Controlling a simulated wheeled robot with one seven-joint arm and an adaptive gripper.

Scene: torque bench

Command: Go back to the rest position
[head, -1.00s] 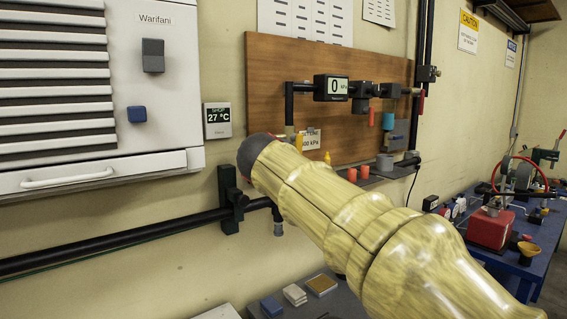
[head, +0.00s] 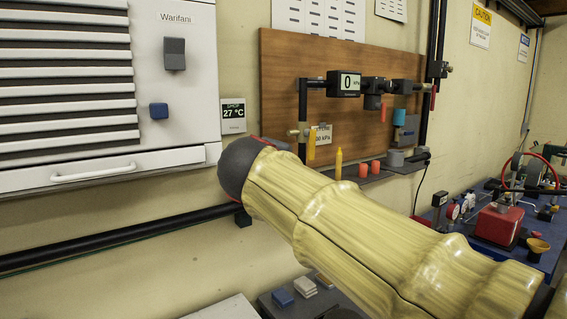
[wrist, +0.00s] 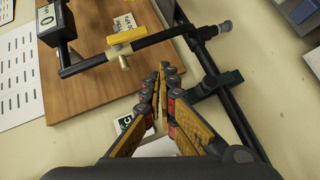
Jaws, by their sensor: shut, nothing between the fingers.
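My gripper (wrist: 160,88) shows in the wrist view, with its two yellow-padded fingers brought together at the tips and nothing between them. It is in front of the wall, near the lower edge of the wooden board and beside the black pipe. In the head view my yellow-sleeved arm crosses the middle and lower right, with its dark rounded end near the cabinet's lower right corner. The gripper's fingers do not show in the head view.
A wooden board (head: 283,71) on the wall bears pipes and a gauge (head: 345,83) reading 0. A white cabinet (head: 195,95) hangs at left, with a black rail (head: 110,236) below. A blue table (head: 545,257) with tools stands at right. A grey bench (head: 268,303) lies below.

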